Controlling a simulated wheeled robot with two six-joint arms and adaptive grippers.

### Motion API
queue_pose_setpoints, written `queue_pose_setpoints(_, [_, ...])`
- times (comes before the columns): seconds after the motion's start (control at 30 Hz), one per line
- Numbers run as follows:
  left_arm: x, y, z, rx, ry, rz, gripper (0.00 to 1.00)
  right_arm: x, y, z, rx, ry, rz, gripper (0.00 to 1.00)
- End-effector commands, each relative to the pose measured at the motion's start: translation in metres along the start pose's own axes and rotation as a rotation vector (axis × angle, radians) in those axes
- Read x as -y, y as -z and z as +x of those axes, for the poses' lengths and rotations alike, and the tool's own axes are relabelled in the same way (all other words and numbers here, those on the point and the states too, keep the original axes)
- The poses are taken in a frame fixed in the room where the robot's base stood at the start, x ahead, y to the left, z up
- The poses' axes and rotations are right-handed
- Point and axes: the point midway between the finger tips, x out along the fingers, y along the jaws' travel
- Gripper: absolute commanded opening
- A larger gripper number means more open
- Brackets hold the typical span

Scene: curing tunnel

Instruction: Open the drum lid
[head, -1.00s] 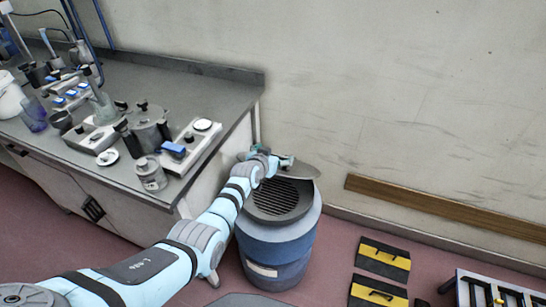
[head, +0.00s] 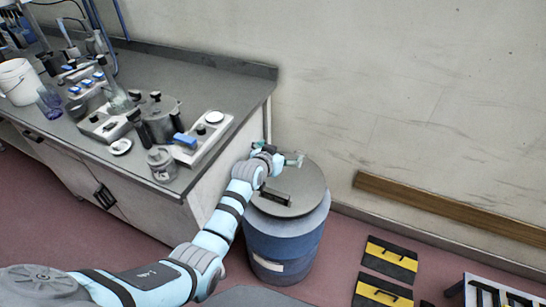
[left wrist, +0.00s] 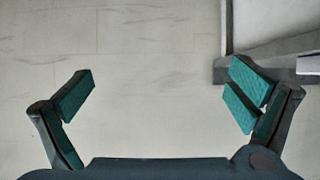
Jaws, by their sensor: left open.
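The blue drum (head: 285,240) stands on the floor beside the end of the lab bench. Its round grey lid (head: 308,190) lies over the top and looks shut, hiding the grate inside. A dark handle bar (head: 276,198) sits on the lid's near side. My left gripper (head: 292,159) is open and empty above the lid's far edge, apart from the handle. In the left wrist view its green-padded fingers (left wrist: 160,92) are wide apart with only wall between them. My right gripper is not in view.
The bench (head: 215,85) at the left holds a hot plate (head: 208,133), pots and a white bucket (head: 18,80). A wooden rail (head: 450,210) runs along the wall. Black-and-yellow panels (head: 390,258) lie on the floor at the right.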

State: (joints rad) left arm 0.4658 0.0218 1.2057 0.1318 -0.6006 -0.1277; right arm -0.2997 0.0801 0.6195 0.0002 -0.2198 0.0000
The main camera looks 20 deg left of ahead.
Motion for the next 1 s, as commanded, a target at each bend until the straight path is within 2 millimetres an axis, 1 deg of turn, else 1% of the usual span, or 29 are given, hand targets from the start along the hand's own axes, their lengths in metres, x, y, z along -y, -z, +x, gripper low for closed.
queue_pose_setpoints(0.1, [0.001, -0.001, -0.029, -0.001, 0.001, 0.0, 1.0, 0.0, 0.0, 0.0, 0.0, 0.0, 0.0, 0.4])
queue_pose_setpoints(0.2, [0.0, -0.001, -0.052, -0.001, 0.001, 0.0, 1.0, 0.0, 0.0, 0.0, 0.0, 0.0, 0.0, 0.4])
queue_pose_setpoints(0.3, [0.0, 0.0, -0.067, -0.001, 0.001, -0.001, 1.0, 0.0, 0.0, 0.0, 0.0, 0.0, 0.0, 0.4])
queue_pose_setpoints(0.4, [0.0, 0.0, -0.073, -0.001, 0.001, -0.001, 1.0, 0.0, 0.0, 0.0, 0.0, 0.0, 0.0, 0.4])
queue_pose_setpoints(0.83, [0.0, 0.001, -0.073, -0.003, 0.001, -0.002, 1.0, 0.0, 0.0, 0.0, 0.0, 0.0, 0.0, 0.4])
queue_pose_setpoints(0.9, [0.001, 0.008, -0.073, -0.038, 0.005, -0.007, 1.0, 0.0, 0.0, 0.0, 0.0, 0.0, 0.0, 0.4])
queue_pose_setpoints(0.93, [0.003, 0.004, -0.068, -0.047, 0.012, -0.012, 1.0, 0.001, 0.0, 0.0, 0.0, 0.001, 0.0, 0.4])
queue_pose_setpoints(0.97, [0.006, -0.007, -0.06, -0.04, 0.021, -0.016, 1.0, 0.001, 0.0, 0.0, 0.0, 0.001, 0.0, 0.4])
queue_pose_setpoints(1.0, [0.009, -0.028, -0.051, -0.018, 0.031, -0.02, 1.0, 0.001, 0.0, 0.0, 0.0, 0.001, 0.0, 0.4])
